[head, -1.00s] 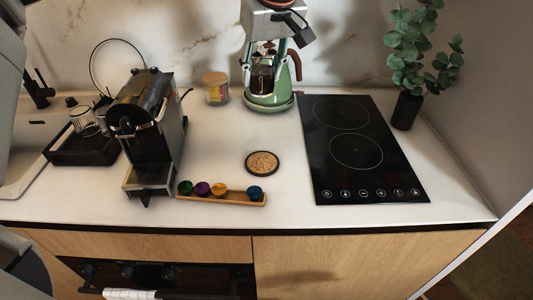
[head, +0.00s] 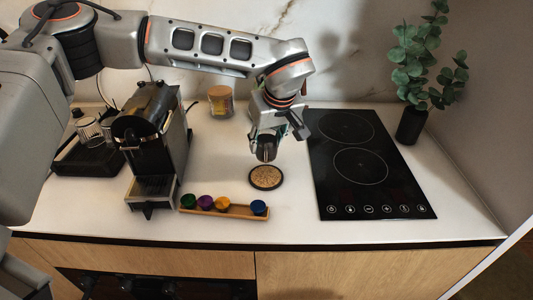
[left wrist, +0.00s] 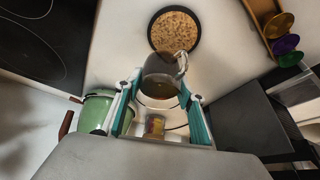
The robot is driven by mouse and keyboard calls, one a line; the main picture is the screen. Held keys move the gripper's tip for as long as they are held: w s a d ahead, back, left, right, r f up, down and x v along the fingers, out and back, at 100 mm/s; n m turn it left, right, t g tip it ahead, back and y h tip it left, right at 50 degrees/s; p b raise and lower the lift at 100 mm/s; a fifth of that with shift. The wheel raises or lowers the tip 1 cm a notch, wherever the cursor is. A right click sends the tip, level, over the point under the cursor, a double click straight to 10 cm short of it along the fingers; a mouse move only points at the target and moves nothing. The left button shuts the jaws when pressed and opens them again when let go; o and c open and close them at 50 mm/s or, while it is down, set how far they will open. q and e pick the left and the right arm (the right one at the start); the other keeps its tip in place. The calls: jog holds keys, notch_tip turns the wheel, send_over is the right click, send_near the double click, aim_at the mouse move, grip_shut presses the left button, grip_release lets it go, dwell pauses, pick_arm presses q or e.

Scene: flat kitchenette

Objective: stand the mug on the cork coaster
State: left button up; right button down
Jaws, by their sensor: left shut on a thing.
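The mug (left wrist: 163,68) is a small grey, see-through-looking cup with its handle on the right in the left wrist view. My left gripper (head: 264,138) is shut on it, with a teal finger on each side in the left wrist view (left wrist: 158,108). In the head view the mug (head: 266,154) is mostly hidden by the fingers and shows at the far edge of the cork coaster (head: 265,179). The round coaster has a dark rim and lies flat; it also shows in the left wrist view (left wrist: 175,36). I cannot tell the gap between mug and coaster. My right gripper is not in view.
A wooden tray (head: 232,211) of several coloured capsules lies just in front of the coaster. A coffee machine (head: 155,140) stands left, a black hob (head: 365,170) right. A lidded jar (head: 221,101) and a green kettle (left wrist: 97,108) are behind.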

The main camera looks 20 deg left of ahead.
aim_at(267, 152)
pick_arm(q)
jog(key=shift+f, duration=2)
jog(key=shift+f, duration=0.15)
jog(key=o, duration=1.4)
jog(key=shift+s+d+r, duration=0.1)
jog(key=shift+r, duration=0.4)
jog(key=v, duration=1.1)
jog(key=shift+r, duration=0.15)
jog(key=shift+s, duration=0.1)
